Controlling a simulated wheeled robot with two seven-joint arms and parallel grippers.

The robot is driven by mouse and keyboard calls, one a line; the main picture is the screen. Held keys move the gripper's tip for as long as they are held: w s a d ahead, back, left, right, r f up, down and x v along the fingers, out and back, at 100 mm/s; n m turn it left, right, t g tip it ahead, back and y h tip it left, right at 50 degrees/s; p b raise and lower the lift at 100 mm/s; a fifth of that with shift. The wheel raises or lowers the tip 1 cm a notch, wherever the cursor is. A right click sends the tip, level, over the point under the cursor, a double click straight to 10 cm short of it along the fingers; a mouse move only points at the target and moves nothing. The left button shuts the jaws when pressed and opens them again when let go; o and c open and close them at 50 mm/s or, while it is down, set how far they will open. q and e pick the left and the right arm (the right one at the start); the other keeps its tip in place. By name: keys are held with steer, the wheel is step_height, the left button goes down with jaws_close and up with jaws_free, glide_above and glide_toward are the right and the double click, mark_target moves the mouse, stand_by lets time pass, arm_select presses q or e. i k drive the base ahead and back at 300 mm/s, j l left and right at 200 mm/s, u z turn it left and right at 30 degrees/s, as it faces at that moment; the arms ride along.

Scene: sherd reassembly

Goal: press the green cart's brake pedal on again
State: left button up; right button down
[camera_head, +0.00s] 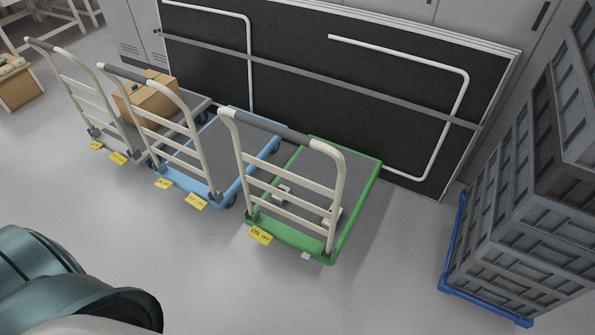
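The green cart (368,193) stands on the floor in the middle, with a grey deck and a pale upright handle (338,190) at its near end. A yellow label (261,235) reading ON and OFF sits on its near edge, towards the left. A small pale grey tab (306,256) sticks out low at the near edge, right of the label. It may be the brake pedal, but its position is too small to tell. Neither of my grippers is in view.
A blue cart (229,187) and a grey cart with cardboard boxes (150,100) stand to the left. Stacked grey crates (515,190) on a blue base stand at the right. Black panels (300,75) lean behind. Floor in front of the green cart is clear.

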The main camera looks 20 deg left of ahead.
mark_target(260, 236)
steer(key=u, duration=1.15)
